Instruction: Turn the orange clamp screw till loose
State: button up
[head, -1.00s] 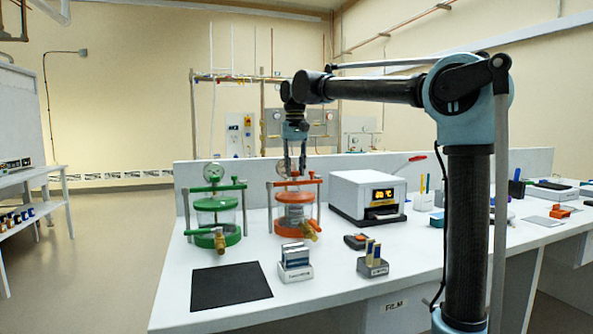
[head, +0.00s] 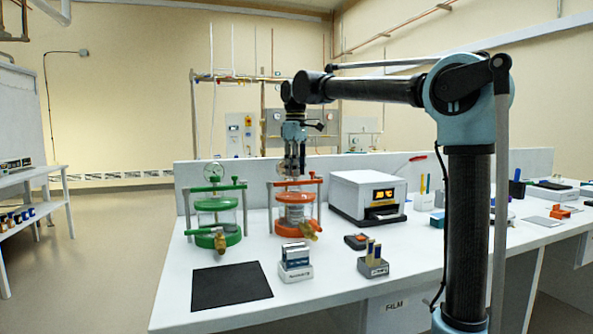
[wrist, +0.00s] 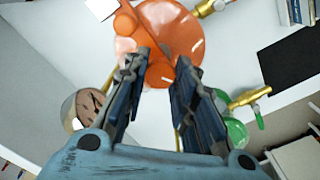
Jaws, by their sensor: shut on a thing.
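The orange vessel (head: 295,228) stands on the bench, with an orange clamp bar (head: 281,184) across its top. My gripper (head: 294,174) points straight down over the middle of this bar. In the head view the fingers hide the screw. How far the screw is turned cannot be seen.
A similar green vessel (head: 217,236) stands close on the left. A dial gauge (wrist: 89,104) is beside my fingers. A white box with a display (head: 368,195) is at right. A black mat (head: 231,287) and small racks lie in front.

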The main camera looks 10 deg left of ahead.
jog(key=n, duration=0.7)
jog(key=shift+w, duration=0.2)
jog(key=n, duration=0.6)
jog(key=shift+n, duration=0.4)
jog(key=n, duration=1.3)
jog(key=shift+n, duration=0.3)
jog(key=shift+s, duration=0.1)
jog(key=o, duration=1.1)
jog(key=shift+d, duration=0.1)
